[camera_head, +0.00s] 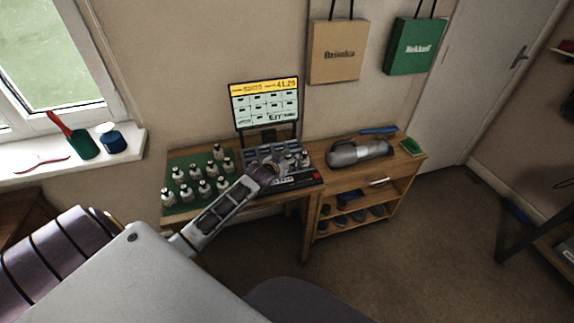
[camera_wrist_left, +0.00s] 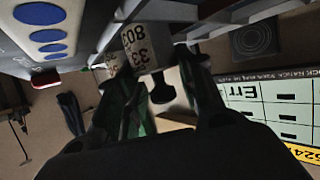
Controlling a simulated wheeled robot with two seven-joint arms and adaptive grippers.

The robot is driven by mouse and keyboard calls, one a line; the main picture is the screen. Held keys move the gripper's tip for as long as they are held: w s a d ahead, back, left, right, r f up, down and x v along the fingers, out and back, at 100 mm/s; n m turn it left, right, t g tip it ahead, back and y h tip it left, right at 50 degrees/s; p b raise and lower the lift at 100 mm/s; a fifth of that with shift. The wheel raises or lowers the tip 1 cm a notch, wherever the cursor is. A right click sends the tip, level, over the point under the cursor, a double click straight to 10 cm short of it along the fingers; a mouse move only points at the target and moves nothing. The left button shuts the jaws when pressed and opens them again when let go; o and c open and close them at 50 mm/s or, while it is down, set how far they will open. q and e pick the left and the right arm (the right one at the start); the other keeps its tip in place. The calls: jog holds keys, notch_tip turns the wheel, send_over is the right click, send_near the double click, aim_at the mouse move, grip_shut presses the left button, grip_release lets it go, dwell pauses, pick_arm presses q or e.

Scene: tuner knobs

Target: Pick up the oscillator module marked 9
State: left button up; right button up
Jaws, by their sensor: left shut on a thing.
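My left gripper (camera_head: 272,168) is over the grey rack (camera_head: 258,153) on the desk in the head view. In the left wrist view, my gripper's fingers (camera_wrist_left: 163,95) are shut around a cream oscillator module (camera_wrist_left: 140,48) with a black knob. Printed characters on its side look like "33" and "803"; I cannot make out a 9. Other white modules with dark tops, such as one module (camera_head: 303,159), stand on the rack right of my gripper. Several more stand on the green mat (camera_head: 178,160); their numbers are too small to read. My right gripper is not in view.
A screen (camera_head: 265,102) showing "Err" stands behind the rack. A grey handheld appliance (camera_head: 360,152) and a green block (camera_head: 411,147) are on the desk to the right. Shelves (camera_head: 355,212) below hold dark items.

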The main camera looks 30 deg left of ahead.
aim_at(288, 156)
pick_arm(q)
jog(key=shift+c, duration=0.6)
jog(key=shift+r, duration=0.9)
notch_tip(288, 156, up, 7)
jog(key=shift+p, duration=0.5)
jog(key=shift+r, duration=0.6)
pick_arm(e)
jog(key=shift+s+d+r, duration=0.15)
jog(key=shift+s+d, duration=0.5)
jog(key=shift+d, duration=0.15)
